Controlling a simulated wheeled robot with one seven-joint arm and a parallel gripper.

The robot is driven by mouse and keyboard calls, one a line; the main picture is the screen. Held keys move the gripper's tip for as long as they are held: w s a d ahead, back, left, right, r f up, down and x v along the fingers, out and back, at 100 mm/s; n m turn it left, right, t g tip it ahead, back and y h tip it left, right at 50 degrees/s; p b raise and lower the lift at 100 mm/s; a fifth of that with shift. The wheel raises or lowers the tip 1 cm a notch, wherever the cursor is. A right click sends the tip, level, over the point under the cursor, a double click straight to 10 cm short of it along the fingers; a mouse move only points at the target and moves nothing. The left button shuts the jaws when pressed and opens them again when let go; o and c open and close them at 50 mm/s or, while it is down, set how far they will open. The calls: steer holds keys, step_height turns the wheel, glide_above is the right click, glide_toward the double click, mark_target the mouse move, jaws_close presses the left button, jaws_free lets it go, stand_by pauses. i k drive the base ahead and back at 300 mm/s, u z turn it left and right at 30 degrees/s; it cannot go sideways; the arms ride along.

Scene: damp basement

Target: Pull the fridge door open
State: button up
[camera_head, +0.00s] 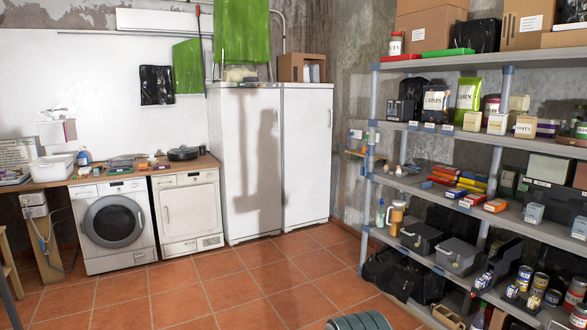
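A tall white fridge (240,150) stands against the back wall, a little left of the picture's middle. Its wide left door front is flat and looks shut, with a dark shadow across it. A narrower-looking white front (308,150) stands directly to its right, also shut, with a thin vertical seam between the two. I cannot tell whether they are one appliance or two. My gripper is not in view.
Open tiled floor (245,285) lies before the fridge. A dryer (190,212) and washer (113,225) stand to its left. A loaded metal shelf (420,188) lines the right, with a black bag (390,272) below. A ribbed dark round object (360,321) shows at the bottom edge.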

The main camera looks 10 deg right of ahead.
mark_target(307, 113)
steer(key=z, duration=0.1)
steer(key=i, duration=2.45)
steer(key=z, duration=0.3)
steer(key=i, duration=1.8)
steer(key=z, duration=0.4)
steer(key=i, duration=2)
steer(key=z, duration=0.3)
steer(key=i, duration=2.15)
steer(key=z, duration=0.1)
